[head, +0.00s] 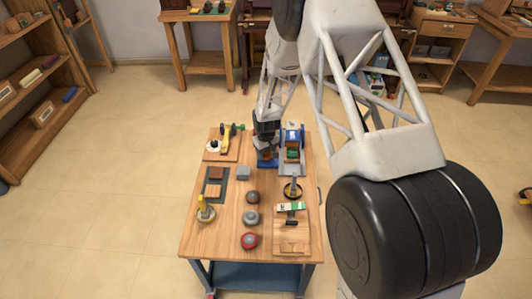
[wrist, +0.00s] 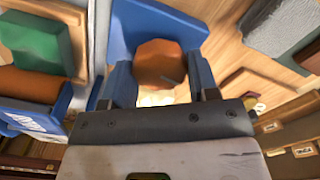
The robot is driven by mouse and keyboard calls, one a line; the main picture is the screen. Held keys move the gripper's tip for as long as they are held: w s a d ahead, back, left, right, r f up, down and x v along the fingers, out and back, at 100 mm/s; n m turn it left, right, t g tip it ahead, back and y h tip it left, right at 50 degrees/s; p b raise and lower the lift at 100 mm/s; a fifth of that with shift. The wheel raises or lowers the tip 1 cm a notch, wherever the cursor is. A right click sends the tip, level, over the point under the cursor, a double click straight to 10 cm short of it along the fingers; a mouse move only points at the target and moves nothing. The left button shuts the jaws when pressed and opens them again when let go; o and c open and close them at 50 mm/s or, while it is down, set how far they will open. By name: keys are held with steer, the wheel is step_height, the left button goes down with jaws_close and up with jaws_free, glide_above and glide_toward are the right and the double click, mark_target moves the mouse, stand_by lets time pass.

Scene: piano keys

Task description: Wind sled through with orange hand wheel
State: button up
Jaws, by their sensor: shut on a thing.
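The orange hand wheel (wrist: 160,63) is a faceted orange-brown knob in the wrist view, with blue parts on both sides and behind it. My gripper (wrist: 158,98) is at this wheel, shut on it, one finger on each side; the exact contact is not clear. In the head view my gripper (head: 266,143) points down over a blue unit (head: 268,162) at the table's far edge. The green block (wrist: 30,42) also shows at the wrist view's left, above an orange-brown part. I cannot tell which piece is the sled.
The wooden table (head: 228,240) carries a board with a yellow-handled tool (head: 225,140), a grey block (head: 243,173), several round knobs down the middle and a green-and-white piece (head: 291,207) at right. My arm hides part of the background.

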mark_target(266, 153)
steer(key=m, duration=0.4)
steer(key=shift+m, duration=0.3)
steer(key=m, duration=0.4)
steer(key=shift+m, duration=0.3)
steer(key=m, duration=0.4)
steer(key=shift+m, duration=2.5)
steer(key=o, duration=0.9)
steer(key=shift+r, duration=0.15)
steer(key=shift+r, duration=3.75)
